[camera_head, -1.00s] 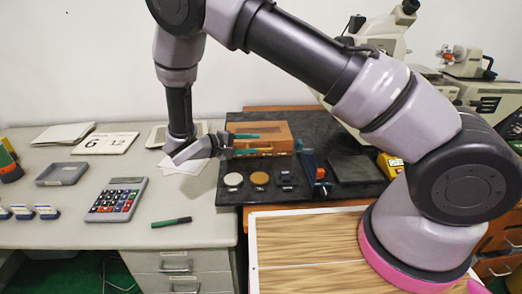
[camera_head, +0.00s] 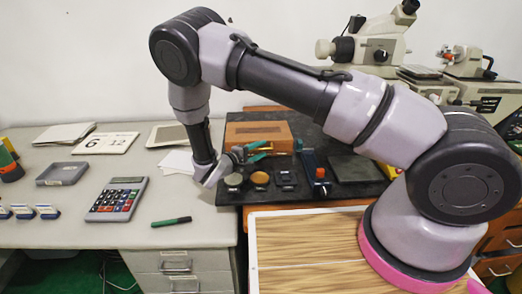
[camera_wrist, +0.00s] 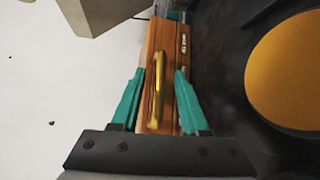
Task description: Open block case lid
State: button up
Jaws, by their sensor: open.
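The block case (camera_head: 258,132) is a brown wooden box standing at the back left of the dark mat, and its lid looks shut. In the wrist view the case (camera_wrist: 162,40) shows a gold bar handle (camera_wrist: 158,90) along its front. My gripper (camera_head: 264,151) is just in front of the case, with its teal fingers apart and empty. In the wrist view the handle appears between the fingers of my gripper (camera_wrist: 160,78); whether they reach around it in depth I cannot tell. The fingers partly hide the case front in the head view.
The dark mat (camera_head: 230,197) holds round discs (camera_head: 258,178) close below my gripper and a blue stand with a red knob (camera_head: 319,172) to the right. A microscope (camera_head: 370,45) stands behind right. A calculator (camera_head: 118,199) and green pen (camera_head: 171,222) lie left on the grey desk.

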jog(key=shift+w+d, duration=0.2)
jog(key=shift+d, duration=0.05)
grip_shut()
dwell(1.4)
